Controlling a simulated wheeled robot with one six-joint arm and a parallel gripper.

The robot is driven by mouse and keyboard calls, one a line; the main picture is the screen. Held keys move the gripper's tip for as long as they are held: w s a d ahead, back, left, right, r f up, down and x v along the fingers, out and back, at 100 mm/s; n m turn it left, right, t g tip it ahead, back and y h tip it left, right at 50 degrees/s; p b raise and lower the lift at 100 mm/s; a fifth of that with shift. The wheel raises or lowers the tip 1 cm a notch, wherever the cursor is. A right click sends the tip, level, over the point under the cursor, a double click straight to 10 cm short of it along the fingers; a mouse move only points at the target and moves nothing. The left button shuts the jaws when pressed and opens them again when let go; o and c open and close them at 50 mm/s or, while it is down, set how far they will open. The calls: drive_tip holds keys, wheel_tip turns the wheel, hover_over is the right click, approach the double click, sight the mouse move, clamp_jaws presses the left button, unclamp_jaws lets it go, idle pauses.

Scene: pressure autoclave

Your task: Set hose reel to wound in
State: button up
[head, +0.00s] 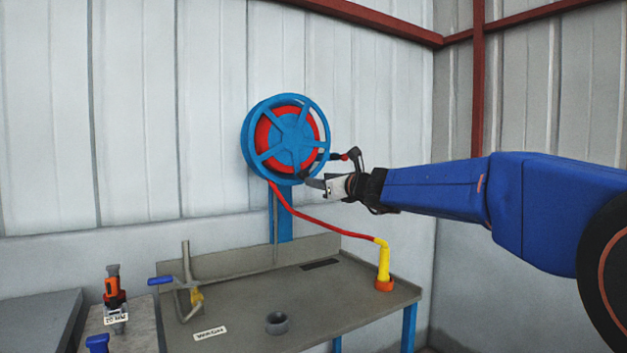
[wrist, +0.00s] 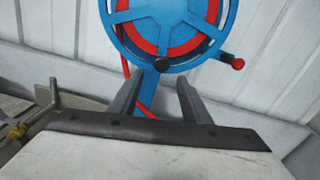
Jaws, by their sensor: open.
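A black knob (wrist: 163,64) shows at the wheel's lower rim. Red hose (head: 315,222) runs from the reel down to a yellow nozzle (head: 383,262) in an orange holder. My gripper (head: 313,182) is open and empty near the reel's lower right. In the wrist view its fingers (wrist: 162,88) point toward the knob; contact is unclear.
An orange tool (head: 114,288) stands at the left. A blue post (head: 285,212) supports the reel. The wall above is clear.

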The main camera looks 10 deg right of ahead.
drive_tip(key=v, duration=0.8)
drive_tip(key=shift+s, duration=0.3)
drive_tip(key=s+a+f+n+g, duration=0.4)
drive_tip(key=s+f+n, duration=0.5)
drive_tip(key=s+f, duration=0.1)
drive_tip(key=s+a+f+n+g, duration=0.3)
drive_tip(key=s+f+n+g, duration=0.1)
drive_tip(key=s+f+n, duration=0.6)
drive_tip(key=s+d+f+n+g+h, duration=0.2)
drive_tip(key=s+d+f+n, duration=0.2)
drive_tip(key=s+f, duration=0.5)
drive_tip(key=s+d+f+n+g+h, duration=0.2)
drive_tip(key=s+d+f+n, duration=0.3)
drive_tip(key=s+f, duration=0.5)
drive_tip(key=n+h, duration=0.1)
drive_tip(key=n, duration=0.1)
drive_tip(key=shift+d+n+h, duration=0.3)
